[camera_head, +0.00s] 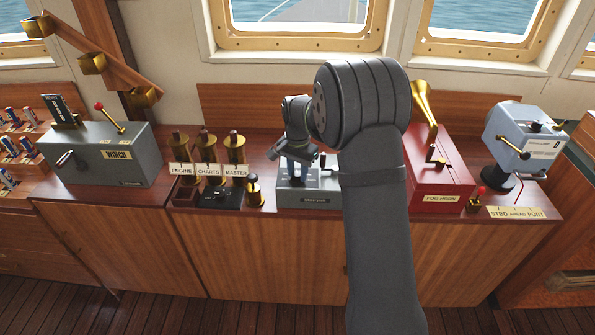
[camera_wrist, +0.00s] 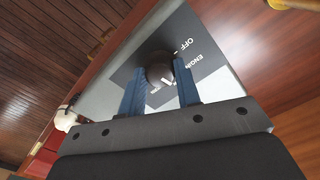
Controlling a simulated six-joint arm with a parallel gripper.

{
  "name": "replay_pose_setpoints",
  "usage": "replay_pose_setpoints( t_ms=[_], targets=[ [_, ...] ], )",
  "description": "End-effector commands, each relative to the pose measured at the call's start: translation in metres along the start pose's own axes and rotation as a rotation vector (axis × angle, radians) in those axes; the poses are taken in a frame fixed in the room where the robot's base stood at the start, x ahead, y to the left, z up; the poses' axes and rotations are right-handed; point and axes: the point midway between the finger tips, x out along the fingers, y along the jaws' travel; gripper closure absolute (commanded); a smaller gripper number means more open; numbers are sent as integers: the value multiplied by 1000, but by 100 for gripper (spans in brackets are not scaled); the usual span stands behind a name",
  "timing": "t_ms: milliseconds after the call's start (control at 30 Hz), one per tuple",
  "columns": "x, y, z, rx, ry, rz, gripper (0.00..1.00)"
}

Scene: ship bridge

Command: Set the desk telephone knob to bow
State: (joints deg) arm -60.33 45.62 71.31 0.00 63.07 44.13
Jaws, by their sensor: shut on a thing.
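The desk telephone is a grey box (camera_head: 322,192) on the wooden counter, in the middle of the head view and partly behind my arm. In the wrist view its top carries a black dial plate (camera_wrist: 204,62) with white lettering, of which "OFF" and part of "ENGI" can be read. A round black knob (camera_wrist: 158,66) stands on that plate. My gripper (camera_wrist: 160,82) has its two blue fingers shut on the knob, one on each side. The gripper also shows over the box in the head view (camera_head: 294,174). The knob's pointer and the bow mark cannot be made out.
Brass speaking tubes (camera_head: 207,148) labelled ENGINE, CHARTS and MASTER stand just left of the telephone. A grey winch box (camera_head: 112,160) is farther left. A red fog horn box (camera_head: 438,176) and a grey lamp housing (camera_head: 525,130) stand to the right.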

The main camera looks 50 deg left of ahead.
Motion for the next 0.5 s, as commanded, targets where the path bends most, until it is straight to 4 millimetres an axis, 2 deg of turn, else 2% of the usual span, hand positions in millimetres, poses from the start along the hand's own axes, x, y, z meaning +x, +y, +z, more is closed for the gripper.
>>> replay_pose_setpoints(
  t_ms=[200,500],
  targets=[
    [0,0,0,106,0,0,93],
    [0,0,0,168,0,0,93]
  ],
)
